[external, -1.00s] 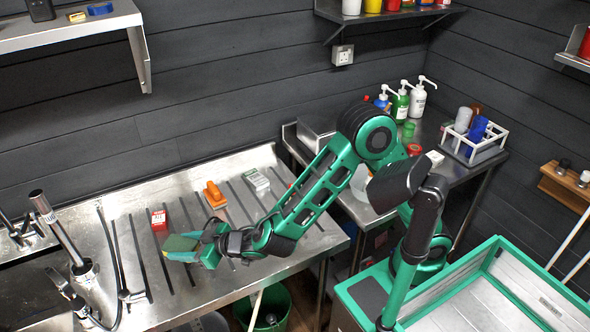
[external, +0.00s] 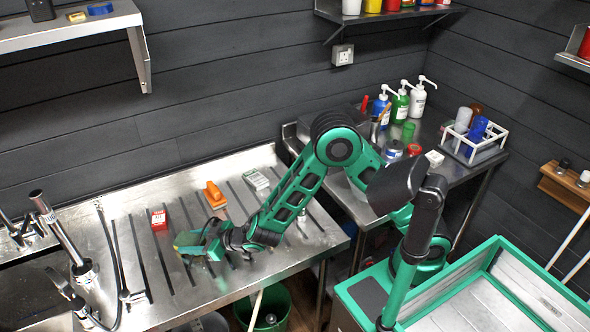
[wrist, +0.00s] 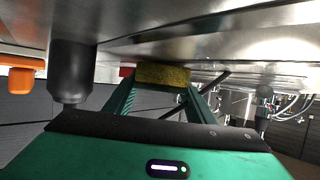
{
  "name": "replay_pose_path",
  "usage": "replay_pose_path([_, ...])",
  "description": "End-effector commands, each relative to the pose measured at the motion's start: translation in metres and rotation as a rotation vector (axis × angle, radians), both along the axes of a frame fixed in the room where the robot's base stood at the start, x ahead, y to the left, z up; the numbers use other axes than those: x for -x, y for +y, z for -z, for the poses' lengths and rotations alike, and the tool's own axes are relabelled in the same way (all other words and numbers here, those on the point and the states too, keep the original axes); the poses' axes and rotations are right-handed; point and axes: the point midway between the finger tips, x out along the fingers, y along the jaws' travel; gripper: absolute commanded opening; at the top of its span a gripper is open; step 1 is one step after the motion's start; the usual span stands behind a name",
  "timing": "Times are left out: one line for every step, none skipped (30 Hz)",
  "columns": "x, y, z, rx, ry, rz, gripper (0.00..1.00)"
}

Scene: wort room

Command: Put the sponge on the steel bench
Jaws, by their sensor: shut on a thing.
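The sponge, yellow with a green side, is between the fingers of my gripper (external: 195,245). In the external view the sponge (external: 184,240) is partly hidden by the fingers, low over the grooved steel drainboard (external: 185,290); I cannot tell whether it touches. In the wrist view the yellow face of the sponge (wrist: 162,75) shows between the two green fingers. The steel bench (external: 455,172) stands at the right, behind my arm, apart from the sponge.
The bench bears several pump bottles (external: 401,103), cans and a white rack (external: 474,140). The tap (external: 62,235) stands left.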

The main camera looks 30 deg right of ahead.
Motion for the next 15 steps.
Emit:
replay_pose_path([0.0002, 0.0002, 0.0025, 0.000, 0.000, 0.000, 0.26])
replay_pose_path([0.0003, 0.0003, 0.0025, -0.001, -0.001, 0.000, 0.26])
replay_pose_path([0.0001, 0.0003, 0.0021, -0.001, -0.001, 0.000, 0.26])
replay_pose_path([0.0002, 0.0003, 0.0019, -0.002, -0.001, 0.000, 0.26])
replay_pose_path([0.0002, 0.0003, 0.0019, -0.002, -0.001, 0.000, 0.26])
replay_pose_path([0.0002, 0.0003, 0.0019, -0.002, -0.001, 0.000, 0.26])
replay_pose_path([0.0002, 0.0003, 0.0019, -0.001, -0.001, 0.000, 0.26])
replay_pose_path([0.0002, 0.0003, 0.0022, -0.001, 0.000, 0.000, 0.26])
replay_pose_path([0.0002, 0.0003, 0.0030, -0.001, -0.001, 0.000, 0.26])
replay_pose_path([0.0002, 0.0003, 0.0037, -0.001, -0.001, 0.000, 0.26])
replay_pose_path([0.0002, 0.0003, 0.0045, -0.001, -0.001, 0.000, 0.26])
replay_pose_path([0.0002, 0.0004, 0.0041, -0.002, -0.001, 0.000, 0.57])
replay_pose_path([0.0002, 0.0004, 0.0038, -0.002, -0.001, 0.000, 0.64])
replay_pose_path([0.0002, 0.0004, 0.0038, -0.002, -0.001, 0.000, 0.68])
replay_pose_path([0.0002, 0.0004, 0.0039, -0.002, -0.001, 0.000, 0.68])
